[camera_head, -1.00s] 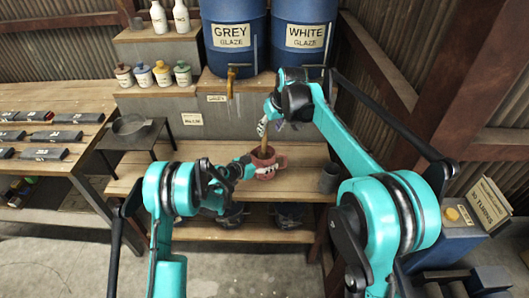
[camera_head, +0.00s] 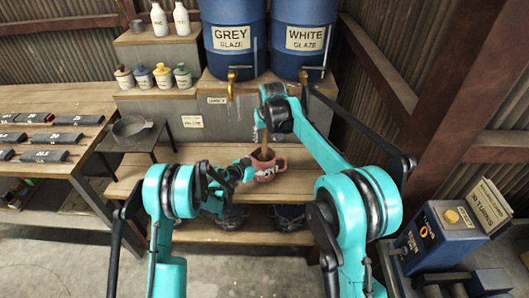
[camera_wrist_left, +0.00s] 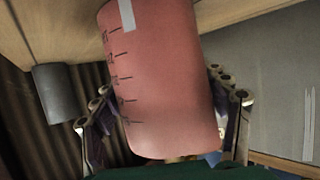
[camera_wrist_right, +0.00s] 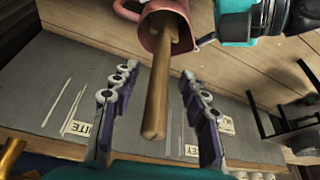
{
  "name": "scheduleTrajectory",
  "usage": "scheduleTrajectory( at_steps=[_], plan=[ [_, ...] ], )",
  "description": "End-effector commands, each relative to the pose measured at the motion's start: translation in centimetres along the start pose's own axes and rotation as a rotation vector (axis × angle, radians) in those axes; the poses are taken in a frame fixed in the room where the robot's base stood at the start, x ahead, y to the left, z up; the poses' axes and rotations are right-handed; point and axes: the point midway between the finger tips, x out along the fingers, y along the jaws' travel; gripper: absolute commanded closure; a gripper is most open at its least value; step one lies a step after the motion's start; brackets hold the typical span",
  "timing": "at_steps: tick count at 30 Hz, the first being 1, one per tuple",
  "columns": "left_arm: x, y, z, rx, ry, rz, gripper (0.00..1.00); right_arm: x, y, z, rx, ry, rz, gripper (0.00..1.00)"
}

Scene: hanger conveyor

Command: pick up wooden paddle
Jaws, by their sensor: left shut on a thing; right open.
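A pink-red mug (camera_head: 272,163) with marks on its side stands on the wooden bench, and it fills the middle of the left wrist view (camera_wrist_left: 160,80). The wooden paddle (camera_head: 264,150) stands in the mug, its handle sticking up. My left gripper (camera_head: 246,172) is shut on the mug, a finger on each side of it. My right gripper (camera_head: 264,128) is above the mug, open. In the right wrist view the paddle handle (camera_wrist_right: 158,95) lies between its spread fingers, with a gap on both sides. The paddle's lower end is hidden inside the mug.
Blue barrels of grey glaze (camera_head: 234,45) and white glaze (camera_head: 304,45) stand behind the bench, with taps facing it. A dark cup (camera_wrist_left: 60,90) shows beside the mug in the left wrist view. A side table (camera_head: 50,110) is at the left.

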Motion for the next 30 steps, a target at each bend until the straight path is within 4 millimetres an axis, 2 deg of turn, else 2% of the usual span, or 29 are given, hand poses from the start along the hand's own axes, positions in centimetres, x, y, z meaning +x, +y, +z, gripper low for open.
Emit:
scheduleTrajectory(
  at_steps=[1,5,12,17,18,27,30],
  plan=[
    [0.0,0.0,0.0,0.000,0.000,0.000,0.67,1.0,0.0,0.0,0.000,0.000,0.000,0.55],
    [0.0,0.0,0.0,0.000,0.000,0.000,0.67,2.7,0.0,0.0,0.000,0.000,0.000,0.55],
    [0.0,0.0,0.0,0.000,0.000,-0.001,0.67,3.0,0.0,0.0,0.000,0.000,0.000,0.55],
    [0.0,0.0,0.0,0.000,0.000,-0.001,0.67,3.0,0.0,0.0,0.000,0.000,0.000,0.98],
    [0.0,0.0,0.0,0.000,0.000,-0.001,0.67,3.0,0.0,0.0,0.000,0.000,0.000,1.00],
    [0.0,0.0,0.0,0.000,0.000,-0.001,0.67,2.9,0.0,0.0,0.000,0.000,0.000,1.00],
    [0.0,0.0,0.0,0.001,0.000,-0.001,0.67,2.2,0.0,-0.3,0.000,0.000,0.000,1.00]
  ],
)
